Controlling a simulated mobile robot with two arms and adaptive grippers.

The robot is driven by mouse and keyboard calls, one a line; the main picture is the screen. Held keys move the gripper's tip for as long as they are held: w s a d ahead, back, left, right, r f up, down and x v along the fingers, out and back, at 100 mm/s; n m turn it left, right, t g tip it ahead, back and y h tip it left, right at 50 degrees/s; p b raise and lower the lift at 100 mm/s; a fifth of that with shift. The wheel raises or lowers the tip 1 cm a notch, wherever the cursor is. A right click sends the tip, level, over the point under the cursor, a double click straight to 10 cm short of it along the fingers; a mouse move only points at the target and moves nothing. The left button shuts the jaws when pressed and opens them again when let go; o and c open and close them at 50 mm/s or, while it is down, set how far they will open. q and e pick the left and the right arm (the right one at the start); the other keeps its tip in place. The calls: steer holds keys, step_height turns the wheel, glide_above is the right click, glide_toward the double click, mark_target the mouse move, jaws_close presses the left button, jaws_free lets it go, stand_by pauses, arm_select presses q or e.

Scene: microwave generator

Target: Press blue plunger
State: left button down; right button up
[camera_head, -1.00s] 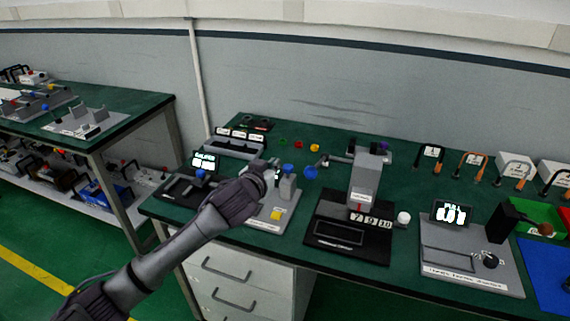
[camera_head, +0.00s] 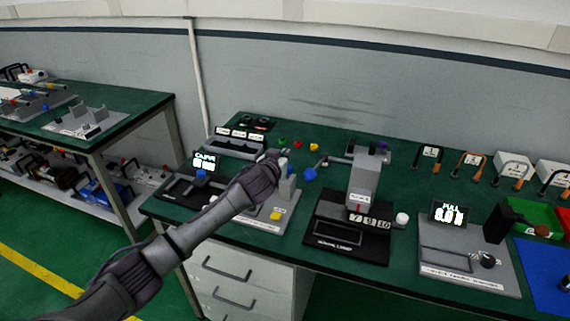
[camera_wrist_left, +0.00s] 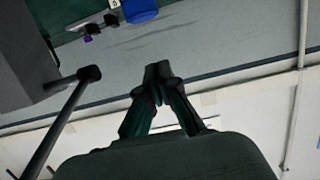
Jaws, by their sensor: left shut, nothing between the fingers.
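A blue plunger (camera_head: 291,168) tops a small grey post (camera_head: 288,187) on a grey-based device at the middle of the bench; it is partly hidden by my left gripper. My left gripper (camera_head: 273,155) is shut and empty, with its tip just left of and above the plunger. In the left wrist view, the shut fingertips (camera_wrist_left: 157,70) point up, and a blue cylinder (camera_wrist_left: 140,10) shows at the top edge, apart from them. I cannot tell if that cylinder is the plunger. My right gripper is not in view.
A blue knob (camera_head: 310,174) stands right of the post, next to a tall grey press (camera_head: 365,180) on a black base. A dark device with a lit screen (camera_head: 204,160) is on the left. A yellow block (camera_head: 276,215) sits in front of the post.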

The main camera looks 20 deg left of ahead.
arm_select(q)
steer(key=f, duration=0.3)
steer(key=shift+w+f, duration=0.15)
steer(key=shift+w, duration=0.15)
steer(key=shift+f, duration=0.4)
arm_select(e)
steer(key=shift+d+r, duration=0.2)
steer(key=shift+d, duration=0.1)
arm_select(q)
step_height(320, 180, down, 2)
steer(key=shift+s+f+b, duration=0.1)
steer(key=shift+f+b, duration=0.15)
steer(key=shift+b, duration=0.65)
steer(key=shift+r, duration=0.1)
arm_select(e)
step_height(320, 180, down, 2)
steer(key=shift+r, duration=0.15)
